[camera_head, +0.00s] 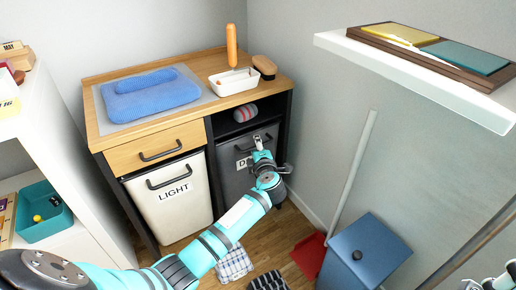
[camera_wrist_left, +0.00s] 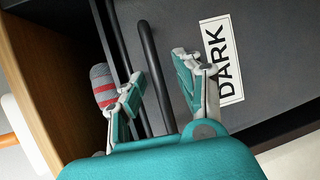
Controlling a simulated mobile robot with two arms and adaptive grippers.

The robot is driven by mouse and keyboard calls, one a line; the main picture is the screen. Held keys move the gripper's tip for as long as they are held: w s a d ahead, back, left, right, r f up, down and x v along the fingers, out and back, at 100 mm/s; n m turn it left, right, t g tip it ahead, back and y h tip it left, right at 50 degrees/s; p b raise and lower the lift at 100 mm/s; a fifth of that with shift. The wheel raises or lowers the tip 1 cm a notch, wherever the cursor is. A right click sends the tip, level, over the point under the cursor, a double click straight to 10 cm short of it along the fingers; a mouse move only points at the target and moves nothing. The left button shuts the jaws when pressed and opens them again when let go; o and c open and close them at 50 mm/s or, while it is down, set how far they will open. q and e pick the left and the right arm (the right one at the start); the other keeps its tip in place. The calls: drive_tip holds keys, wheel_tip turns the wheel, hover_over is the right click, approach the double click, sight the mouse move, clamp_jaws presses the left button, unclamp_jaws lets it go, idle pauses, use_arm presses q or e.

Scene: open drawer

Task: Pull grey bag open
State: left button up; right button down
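The grey bag (camera_head: 230,172) is a dark front with a white "DARK" label, under the right side of the wooden-topped cabinet. It also shows in the left wrist view (camera_wrist_left: 270,45) with its black bar handle (camera_wrist_left: 152,70). My left gripper (camera_head: 262,146) is in front of the bag and covers part of its label. In the left wrist view its two fingers (camera_wrist_left: 158,66) are apart, with the handle running between them; I cannot tell whether they touch it. My right gripper (camera_head: 490,284) is only partly in view at the bottom right corner, away from the bag.
A white "LIGHT" bag (camera_head: 172,208) is beside the grey bag, under a wooden drawer (camera_head: 150,149). A rolled striped cloth (camera_head: 245,113) lies in the open shelf above. A blue bin (camera_head: 365,252) and red dustpan (camera_head: 309,254) stand right. Cloths (camera_head: 234,264) lie on the floor.

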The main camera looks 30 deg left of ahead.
use_arm(q)
drive_tip(key=shift+c, duration=0.4)
clamp_jaws()
drive_tip(key=shift+d, duration=0.1)
